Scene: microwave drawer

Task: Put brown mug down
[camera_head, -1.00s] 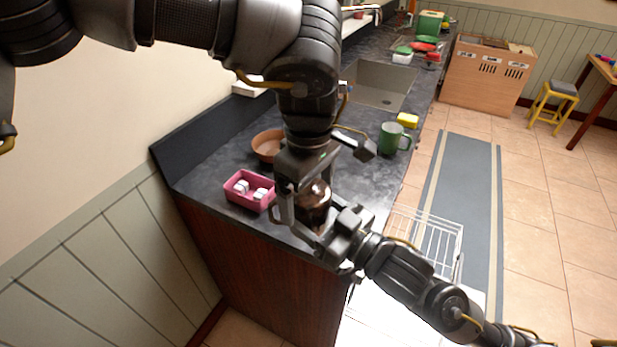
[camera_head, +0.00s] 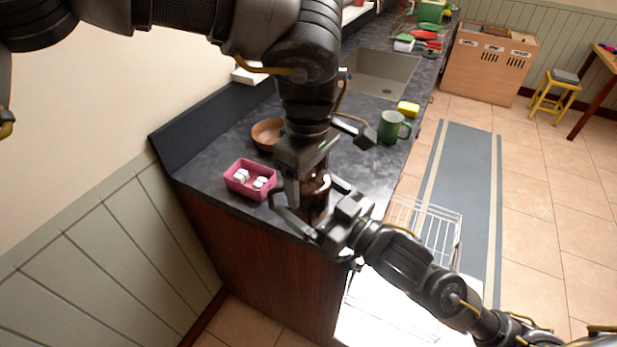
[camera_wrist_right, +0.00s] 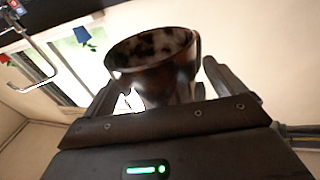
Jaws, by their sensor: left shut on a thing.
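The brown mug (camera_head: 317,184) is dark, glossy and mottled, and sits at the near end of the dark counter, partly hidden by both grippers. My left gripper (camera_head: 308,188) comes down from above and is shut on it. My right gripper (camera_head: 316,211) reaches in from the lower right, its fingers spread on either side of the mug. In the right wrist view the mug (camera_wrist_right: 155,65) stands between the right fingers (camera_wrist_right: 162,95), with visible gaps beside it. I cannot tell whether the mug's base touches the counter (camera_head: 215,155).
A pink tray (camera_head: 232,187) with white pieces is left of the mug, and a terracotta bowl (camera_head: 266,132) is behind it. A green mug (camera_head: 391,127) and a yellow sponge (camera_head: 408,108) stand by the sink (camera_head: 375,78). An open wire rack (camera_head: 435,228) juts out at the right.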

